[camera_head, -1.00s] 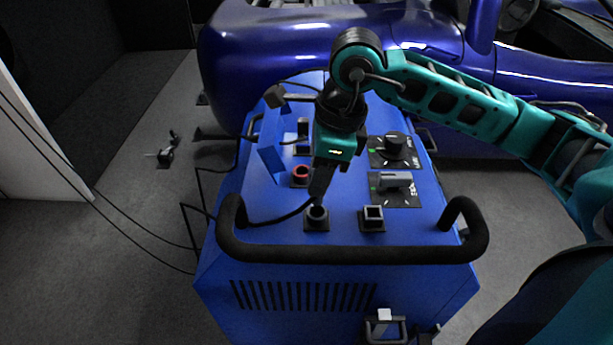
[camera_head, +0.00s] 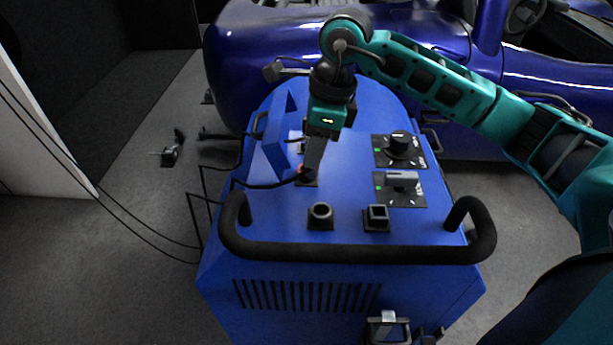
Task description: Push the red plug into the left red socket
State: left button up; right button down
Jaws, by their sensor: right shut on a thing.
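My right gripper (camera_head: 312,165) points down over the blue machine's top and is shut, with a black cable (camera_head: 262,186) running left from its tip. The plug in its jaws is mostly hidden by the fingers. The gripper tip is right at the red socket (camera_head: 299,169), of which only a little red shows beside the fingers. I cannot tell whether the plug is inside the socket or just above it.
A round black socket (camera_head: 320,216) and a square one (camera_head: 377,217) sit nearer me. Two knob panels (camera_head: 400,150) (camera_head: 401,188) are on the right. A black handlebar (camera_head: 350,252) crosses the front. A blue upright plate (camera_head: 276,142) stands left of the gripper. A blue car (camera_head: 270,60) is behind.

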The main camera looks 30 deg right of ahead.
pick_arm(q)
jog(key=shift+s+a+f, duration=0.1)
jog(key=shift+s+f, duration=0.25)
jog(key=shift+f, duration=0.1)
pick_arm(e)
jog(key=shift+w+d, duration=0.3)
jog(key=shift+w, duration=0.7)
jog(key=shift+w+d, duration=0.25)
jog(key=shift+w, duration=0.75)
pick_arm(q)
jog(key=shift+w+f+b, duration=0.15)
jog(key=shift+w+b, duration=0.15)
jog(key=shift+b, duration=0.2)
pick_arm(e)
jog(key=shift+f, duration=0.45)
pick_arm(q)
jog(key=shift+f, duration=0.1)
pick_arm(e)
jog(key=shift+f, duration=0.1)
jog(key=shift+f+b, duration=0.45)
jog(key=shift+f, duration=0.05)
pick_arm(q)
jog(key=shift+s+f+b, duration=0.1)
jog(key=shift+f+b, duration=0.55)
jog(key=shift+f, duration=0.4)
pick_arm(e)
jog(key=shift+x, duration=0.85)
jog(key=shift+s+d, duration=0.15)
